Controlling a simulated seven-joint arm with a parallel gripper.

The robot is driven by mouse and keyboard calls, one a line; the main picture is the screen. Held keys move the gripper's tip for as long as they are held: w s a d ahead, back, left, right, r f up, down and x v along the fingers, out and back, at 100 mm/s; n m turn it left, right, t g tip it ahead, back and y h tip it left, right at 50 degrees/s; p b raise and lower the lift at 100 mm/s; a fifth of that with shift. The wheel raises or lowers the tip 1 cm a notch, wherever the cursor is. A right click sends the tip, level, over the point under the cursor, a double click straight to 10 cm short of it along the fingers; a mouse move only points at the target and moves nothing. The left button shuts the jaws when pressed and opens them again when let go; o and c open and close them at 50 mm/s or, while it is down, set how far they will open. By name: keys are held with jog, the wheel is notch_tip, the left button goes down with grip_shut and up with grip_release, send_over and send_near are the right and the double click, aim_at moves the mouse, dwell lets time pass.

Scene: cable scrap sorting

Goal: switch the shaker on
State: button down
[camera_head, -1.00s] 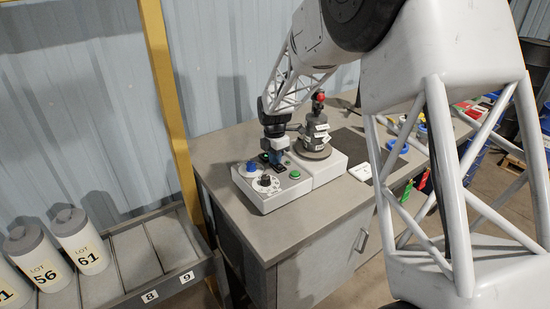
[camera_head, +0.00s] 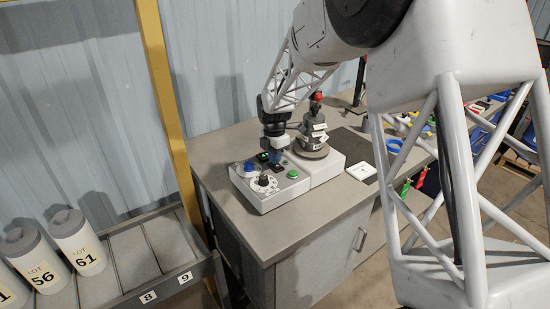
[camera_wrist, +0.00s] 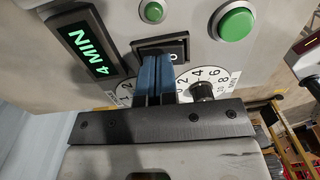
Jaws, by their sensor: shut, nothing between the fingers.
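In the wrist view a black rocker switch (camera_wrist: 178,46) with a white "O" sits between the lit "4 MIN" display (camera_wrist: 88,52) and a green button (camera_wrist: 236,24). My gripper (camera_wrist: 153,62) is shut and empty, its blue fingertips over the switch and hiding part of it. I cannot tell contact. My gripper also shows over the box in the head view (camera_head: 276,159).
A black knob with a numbered dial (camera_wrist: 203,91) is close to the right of my fingers. A white square plate (camera_head: 361,171) lies right of the shaker. A rack (camera_head: 150,265) with lot-labelled containers stands at left.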

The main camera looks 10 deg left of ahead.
notch_tip(320, 180, up, 14)
jog(key=w+a, duration=0.1)
jog(key=shift+w+a+f, duration=0.2)
jog(key=shift+a, duration=0.05)
dwell(0.4)
jog(key=s+d+r+m+t, duration=0.1)
jog(key=s+d+r+m, duration=0.4)
jog(key=s+d, duration=0.55)
jog(key=s+d+r+m, duration=0.3)
jog(key=s+d+m, duration=0.55)
jog(key=d, duration=0.25)
jog(key=s+d+f+m, duration=0.2)
jog(key=s+d+m, duration=0.2)
jog(key=s, duration=0.5)
jog(key=s+d+f+m+t, duration=0.1)
jog(key=s+d+m, duration=0.3)
jog(key=s, duration=0.5)
jog(key=s+d+f+m, duration=0.2)
jog(key=s+d+m, duration=0.2)
jog(key=s, duration=0.5)
jog(key=shift+s+d+f+m+t, duration=0.15)
jog(key=shift+s+f+m+t, duration=0.2)
jog(key=shift+m, duration=0.5)
